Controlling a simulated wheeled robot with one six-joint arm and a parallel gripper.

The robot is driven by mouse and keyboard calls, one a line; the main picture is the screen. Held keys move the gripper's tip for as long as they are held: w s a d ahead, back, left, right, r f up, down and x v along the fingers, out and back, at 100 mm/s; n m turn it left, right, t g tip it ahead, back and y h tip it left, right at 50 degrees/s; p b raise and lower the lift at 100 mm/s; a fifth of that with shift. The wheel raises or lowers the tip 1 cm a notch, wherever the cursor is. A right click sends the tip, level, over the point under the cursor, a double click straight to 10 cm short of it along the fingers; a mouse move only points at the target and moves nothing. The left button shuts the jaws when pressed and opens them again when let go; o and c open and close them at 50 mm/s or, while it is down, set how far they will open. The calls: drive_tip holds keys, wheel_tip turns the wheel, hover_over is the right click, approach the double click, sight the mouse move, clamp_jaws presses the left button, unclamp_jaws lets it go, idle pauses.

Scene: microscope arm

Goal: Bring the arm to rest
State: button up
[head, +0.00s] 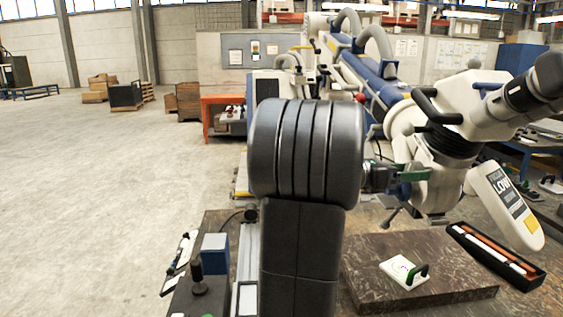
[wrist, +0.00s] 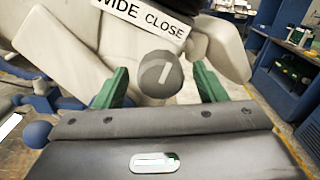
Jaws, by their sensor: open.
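A white microscope head (head: 440,150) with dark eyepieces hangs at the right of the head view. It is on a long blue-and-white arm (head: 365,75) that reaches back to the left. A white panel lettered "FOCUS LOW" (head: 508,205) sits at its lower right. My gripper (head: 418,172) is close against the left side of the microscope head. In the wrist view my gripper (wrist: 160,72) has its two green fingers apart. A round grey knob (wrist: 160,76) with a pale line shows between them. Whether the fingers touch it I cannot tell. A label reading "WIDE CLOSE" (wrist: 150,14) is above it.
A blue box (head: 215,252) stands at the left. Open floor (head: 90,190) lies further left.

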drive_tip(key=a, duration=0.8)
drive_tip(key=shift+s+b, duration=0.35)
drive_tip(key=shift+b, duration=0.1)
drive_tip(key=shift+a, duration=0.15)
